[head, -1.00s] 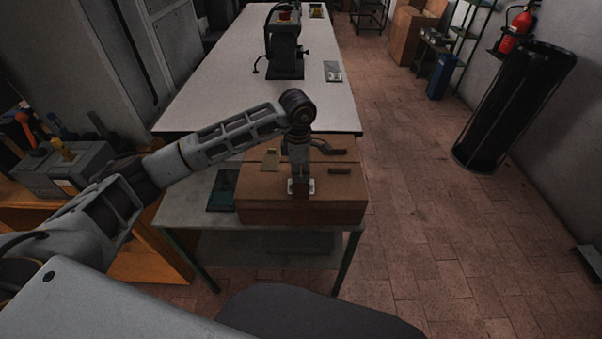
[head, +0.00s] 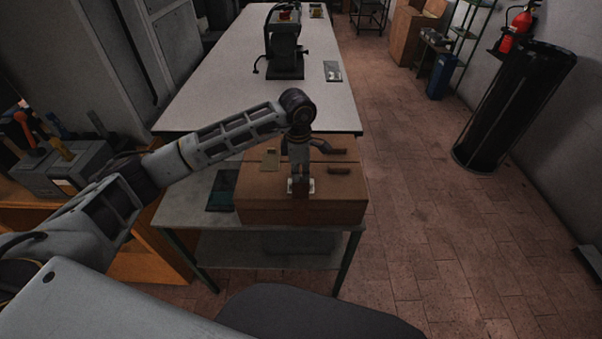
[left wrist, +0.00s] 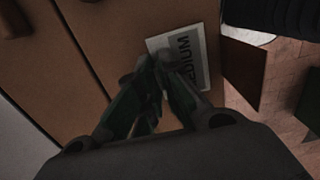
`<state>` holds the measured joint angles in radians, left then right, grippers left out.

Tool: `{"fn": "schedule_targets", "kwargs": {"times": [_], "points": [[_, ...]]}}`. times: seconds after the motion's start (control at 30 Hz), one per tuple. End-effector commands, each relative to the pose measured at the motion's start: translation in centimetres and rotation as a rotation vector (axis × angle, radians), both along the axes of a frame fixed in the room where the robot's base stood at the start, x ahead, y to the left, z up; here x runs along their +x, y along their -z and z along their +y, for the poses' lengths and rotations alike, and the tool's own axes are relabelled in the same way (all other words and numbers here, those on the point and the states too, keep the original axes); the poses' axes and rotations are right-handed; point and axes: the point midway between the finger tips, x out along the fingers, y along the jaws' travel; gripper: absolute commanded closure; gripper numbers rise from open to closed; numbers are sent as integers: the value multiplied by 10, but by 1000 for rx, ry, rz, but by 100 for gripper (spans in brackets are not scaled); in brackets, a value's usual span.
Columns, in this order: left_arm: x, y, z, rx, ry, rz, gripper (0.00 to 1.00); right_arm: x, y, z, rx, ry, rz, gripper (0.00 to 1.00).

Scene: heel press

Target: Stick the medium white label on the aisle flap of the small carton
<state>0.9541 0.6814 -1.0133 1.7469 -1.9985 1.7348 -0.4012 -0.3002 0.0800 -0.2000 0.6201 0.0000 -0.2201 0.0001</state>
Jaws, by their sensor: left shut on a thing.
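The medium white label (left wrist: 186,58), printed "MEDIUM", is at the fingertips of my left gripper (left wrist: 163,65) in the left wrist view. My left gripper (head: 300,183) points down, shut on the label, over the near part of the brown carton's top (head: 262,189) in the head view. White label edges show on both sides of the fingers. The label lies against or just above the cardboard; I cannot tell which. The fingers hide part of its print. A seam between flaps runs across the carton top (left wrist: 100,90). My right gripper is not in view.
The carton stands on a small grey table (head: 180,207). A dark teal item (head: 223,188) lies left of it. A tan piece (head: 270,159) and a brown block (head: 339,170) are on the carton top. Behind is a long white table (head: 215,85) with a black press (head: 285,50).

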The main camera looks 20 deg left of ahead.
Motion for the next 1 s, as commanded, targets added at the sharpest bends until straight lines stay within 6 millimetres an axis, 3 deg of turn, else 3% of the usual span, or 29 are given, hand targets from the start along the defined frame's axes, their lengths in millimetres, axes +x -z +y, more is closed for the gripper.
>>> {"fn": "schedule_targets", "kwargs": {"times": [0.9, 1.0], "points": [[-2, 3, 0, 2, 1, 6, 100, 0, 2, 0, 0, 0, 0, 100], [-2, 3, 0, 2, 1, 6, 83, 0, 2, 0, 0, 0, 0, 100]]}}
